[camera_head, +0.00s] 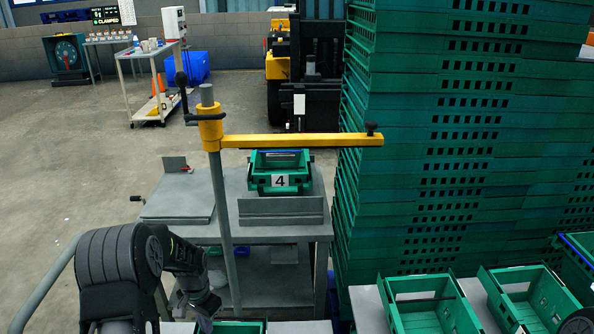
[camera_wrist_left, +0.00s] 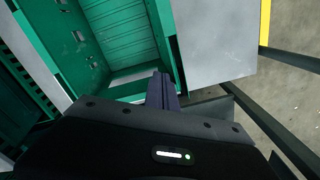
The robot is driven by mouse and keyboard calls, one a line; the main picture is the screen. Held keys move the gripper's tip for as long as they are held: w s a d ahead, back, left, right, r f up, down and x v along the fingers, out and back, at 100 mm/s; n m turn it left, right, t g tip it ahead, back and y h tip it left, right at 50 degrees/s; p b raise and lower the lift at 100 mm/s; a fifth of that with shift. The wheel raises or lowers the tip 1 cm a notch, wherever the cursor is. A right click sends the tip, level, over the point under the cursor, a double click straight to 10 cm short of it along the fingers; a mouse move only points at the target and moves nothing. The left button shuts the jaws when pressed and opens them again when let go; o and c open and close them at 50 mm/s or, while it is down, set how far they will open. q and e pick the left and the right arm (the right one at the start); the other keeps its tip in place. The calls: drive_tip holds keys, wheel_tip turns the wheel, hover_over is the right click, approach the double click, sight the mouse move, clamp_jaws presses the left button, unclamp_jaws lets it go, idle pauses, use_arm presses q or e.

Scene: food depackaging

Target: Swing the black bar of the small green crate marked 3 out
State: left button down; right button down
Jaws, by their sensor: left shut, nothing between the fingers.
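A green crate (camera_head: 240,327) shows only as a strip at the bottom edge of the head view. In the left wrist view an empty green crate (camera_wrist_left: 125,45) lies close ahead of the gripper. No number shows on it, so I cannot tell whether it is the one marked 3. My left gripper (camera_head: 205,316) is low at the bottom left; its fingers (camera_wrist_left: 161,77) are shut and empty at the crate's near right corner. I cannot tell whether they touch it. A dark strip runs along the crate's right side; I cannot tell whether it is the black bar.
A green crate marked 4 (camera_head: 279,181) stands on a grey table (camera_head: 230,222). A yellow boom (camera_head: 300,140) on a grey post (camera_head: 220,215) crosses above. Tall green crate stacks (camera_head: 450,160) fill the right. Two open green crates (camera_head: 430,311) (camera_head: 535,299) stand at bottom right.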

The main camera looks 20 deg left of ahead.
use_arm(q)
drive_tip(key=shift+r, duration=0.1)
idle(0.5)
wheel_tip(320, 180, up, 8)
drive_tip(key=s+p, duration=0.1)
drive_tip(key=p, duration=0.4)
drive_tip(key=shift+d, duration=0.15)
